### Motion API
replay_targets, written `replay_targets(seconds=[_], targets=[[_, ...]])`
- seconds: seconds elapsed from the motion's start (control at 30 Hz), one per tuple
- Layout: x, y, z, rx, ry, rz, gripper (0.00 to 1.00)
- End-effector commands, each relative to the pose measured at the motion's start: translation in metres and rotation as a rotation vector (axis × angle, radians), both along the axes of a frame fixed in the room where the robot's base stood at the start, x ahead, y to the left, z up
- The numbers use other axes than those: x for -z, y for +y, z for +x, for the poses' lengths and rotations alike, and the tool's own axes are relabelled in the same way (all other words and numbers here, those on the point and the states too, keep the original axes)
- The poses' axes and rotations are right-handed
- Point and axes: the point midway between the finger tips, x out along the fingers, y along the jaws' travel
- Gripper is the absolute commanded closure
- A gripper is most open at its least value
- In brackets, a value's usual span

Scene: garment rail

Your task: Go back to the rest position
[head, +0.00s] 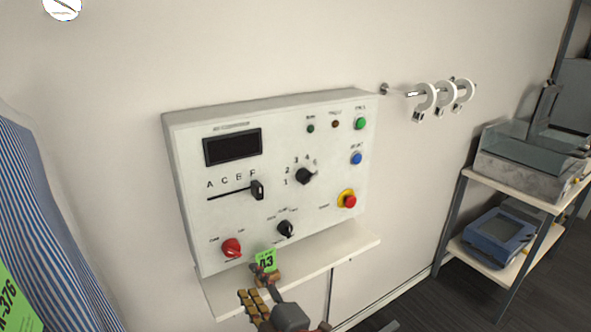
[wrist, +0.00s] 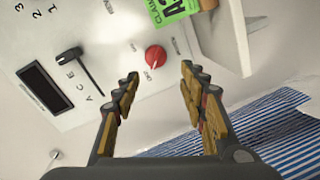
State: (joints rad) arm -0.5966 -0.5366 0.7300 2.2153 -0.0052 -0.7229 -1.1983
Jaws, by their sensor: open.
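My gripper (head: 259,287) is low in the head view, in front of the shelf under the control panel. In the wrist view its two fingers (wrist: 160,76) stand apart with nothing between them. The white control panel (head: 330,185) is on the wall, and the wrist view shows it tilted (wrist: 88,100). Its red knob (head: 232,247) also appears in the wrist view (wrist: 155,57), beyond the fingertips. A green tag (head: 266,260) shows just above the gripper in the head view, and a green tag is at the top of the wrist view (wrist: 172,8).
A pale shelf (head: 340,248) juts out below the panel. A short rail (head: 400,93) with white rings (head: 443,97) is on the wall at right. A blue striped garment (head: 50,235) with a green label (head: 14,295) hangs at left. A shelf rack (head: 520,185) holds devices at right.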

Motion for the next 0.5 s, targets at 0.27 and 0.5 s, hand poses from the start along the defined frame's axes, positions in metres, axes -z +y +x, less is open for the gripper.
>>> replay_targets(seconds=[0.27,0.5], targets=[[0.098,-0.025,-0.035,0.131,0.557,0.083,0.57],[0.111,-0.097,-0.085,0.453,0.991,0.202,0.57]])
